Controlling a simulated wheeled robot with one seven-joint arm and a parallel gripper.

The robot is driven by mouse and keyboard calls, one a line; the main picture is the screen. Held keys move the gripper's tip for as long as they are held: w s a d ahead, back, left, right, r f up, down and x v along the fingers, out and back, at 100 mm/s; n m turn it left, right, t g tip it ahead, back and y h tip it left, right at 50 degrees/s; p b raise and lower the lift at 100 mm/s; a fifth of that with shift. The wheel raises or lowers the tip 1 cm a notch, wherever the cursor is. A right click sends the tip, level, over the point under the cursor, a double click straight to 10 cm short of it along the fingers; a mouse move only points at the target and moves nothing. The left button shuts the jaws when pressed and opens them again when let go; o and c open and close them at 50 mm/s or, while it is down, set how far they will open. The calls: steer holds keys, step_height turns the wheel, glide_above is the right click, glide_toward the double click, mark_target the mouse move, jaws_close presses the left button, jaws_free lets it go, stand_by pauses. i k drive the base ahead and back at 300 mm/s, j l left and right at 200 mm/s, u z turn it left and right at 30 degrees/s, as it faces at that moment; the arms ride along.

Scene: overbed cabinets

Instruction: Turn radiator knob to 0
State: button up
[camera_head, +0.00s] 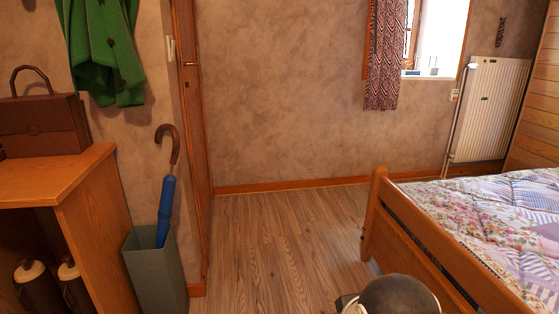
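A white panel radiator (495,112) hangs on the far wall at the right, between the window and the wooden wall. A pale vertical pipe (458,118) runs down its left side. Small fittings sit near the pipe's top and bottom ends, too small to tell which is the knob or to read any number. A small pale fitting (454,95) is on the wall just left of the pipe. My gripper is not in view; no fingers show. The radiator is well away across the room, beyond the bed.
A wooden-framed bed (425,255) with a patchwork quilt (500,215) fills the right side. Wooden floor (285,245) is clear in the middle. A cabinet (95,205) with a brown bag (45,125) and a bin (155,268) with an umbrella (167,205) stand left.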

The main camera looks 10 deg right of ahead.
mark_target(473, 65)
steer(key=i+z, duration=0.1)
steer(key=i, duration=0.5)
steer(key=i+z, duration=0.1)
steer(key=i, duration=0.5)
steer(key=i+j+z, duration=0.1)
steer(key=i, duration=0.45)
steer(key=i+j+z, duration=0.15)
steer(key=i, duration=0.45)
steer(key=i+z, duration=0.1)
steer(key=i, duration=0.65)
steer(key=i+j+z, duration=0.1)
steer(key=i, duration=0.7)
steer(key=i+l+z, duration=0.1)
steer(key=i+z, duration=0.45)
steer(key=z, duration=0.25)
steer(key=i+j+z, duration=0.15)
steer(key=i+z, duration=0.25)
steer(key=i+l+z, duration=0.15)
steer(key=i+z, duration=0.25)
steer(key=i+l+z, duration=0.1)
steer(key=i+z, duration=0.3)
steer(key=i+l+u, duration=0.25)
steer(key=i, duration=0.3)
steer(key=i+l+u, duration=0.3)
steer(key=i+l, duration=0.2)
